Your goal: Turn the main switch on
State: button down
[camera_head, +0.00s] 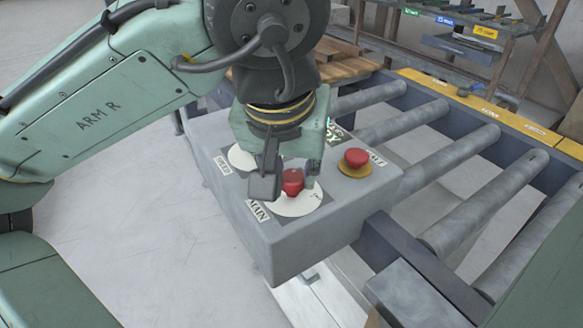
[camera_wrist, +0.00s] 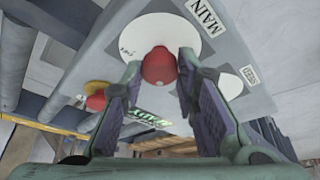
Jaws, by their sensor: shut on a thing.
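The main switch (camera_head: 293,182) is a red knob on a white round dial, above the MAIN label on the grey control box (camera_head: 330,228). My gripper (camera_head: 290,185) is over the box, its fingers on either side of the red knob and shut on it. In the wrist view, the main switch (camera_wrist: 159,66) shows between the two fingertips of my gripper (camera_wrist: 160,72). The fingers and wrist cover part of the dial, and its pointer direction is hard to read.
A red mushroom button (camera_head: 356,158) on a yellow base stands right of my gripper, close by. A second white dial (camera_head: 241,158), labelled SPEED, lies to the left. A roller conveyor (camera_head: 450,150) with a yellow edge runs behind and right of the box.

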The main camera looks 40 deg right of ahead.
jog(key=c, duration=1.3)
grip_release()
jog(key=v, duration=1.2)
jog(key=shift+w, duration=0.1)
